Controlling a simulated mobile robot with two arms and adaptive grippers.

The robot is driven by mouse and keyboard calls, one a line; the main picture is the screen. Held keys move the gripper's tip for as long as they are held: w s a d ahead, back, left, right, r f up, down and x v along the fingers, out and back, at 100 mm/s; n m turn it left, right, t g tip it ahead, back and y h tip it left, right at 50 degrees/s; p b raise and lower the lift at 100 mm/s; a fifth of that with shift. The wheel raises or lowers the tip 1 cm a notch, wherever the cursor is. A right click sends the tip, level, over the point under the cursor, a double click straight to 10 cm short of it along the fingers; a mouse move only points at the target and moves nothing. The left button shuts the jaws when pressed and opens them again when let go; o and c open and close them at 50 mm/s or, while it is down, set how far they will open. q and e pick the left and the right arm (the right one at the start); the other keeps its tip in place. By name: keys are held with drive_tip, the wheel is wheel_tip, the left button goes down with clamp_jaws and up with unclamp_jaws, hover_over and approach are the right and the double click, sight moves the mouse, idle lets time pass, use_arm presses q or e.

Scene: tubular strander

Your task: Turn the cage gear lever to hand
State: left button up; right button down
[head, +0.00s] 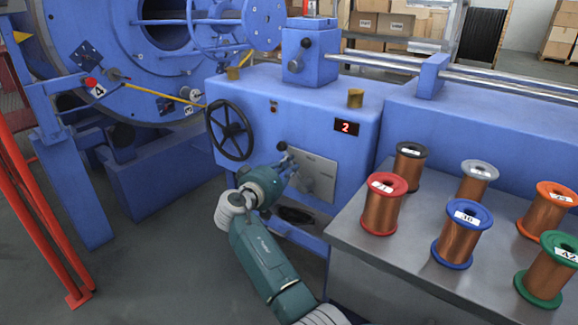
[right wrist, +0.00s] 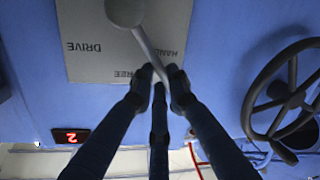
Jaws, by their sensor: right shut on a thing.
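The cage gear lever (right wrist: 147,45) is a grey rod on a grey plate (head: 325,166) on the front of the blue machine. In the right wrist view, which is upside down, the plate reads DRIVE, FREE and HAND. The rod runs from a round grey hub (right wrist: 124,10) between the words FREE and HAND, partly covering HAND. My right gripper (head: 286,166) is shut on the rod; its dark fingers (right wrist: 163,82) close around it in the wrist view. A dark ball (head: 282,146) shows just above the gripper. My left gripper is not in view.
A black handwheel (head: 230,130) is left of the plate, and a red display reading 2 (head: 346,127) is above right. A metal table (head: 400,243) with several copper wire spools stands at the right. Red rails (head: 48,215) stand at the left.

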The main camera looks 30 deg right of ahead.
drive_tip(key=shift+a+f, duration=0.1)
drive_tip(key=c, duration=1.7)
unclamp_jaws()
drive_tip(key=shift+o, duration=0.2)
drive_tip(key=v, duration=1.2)
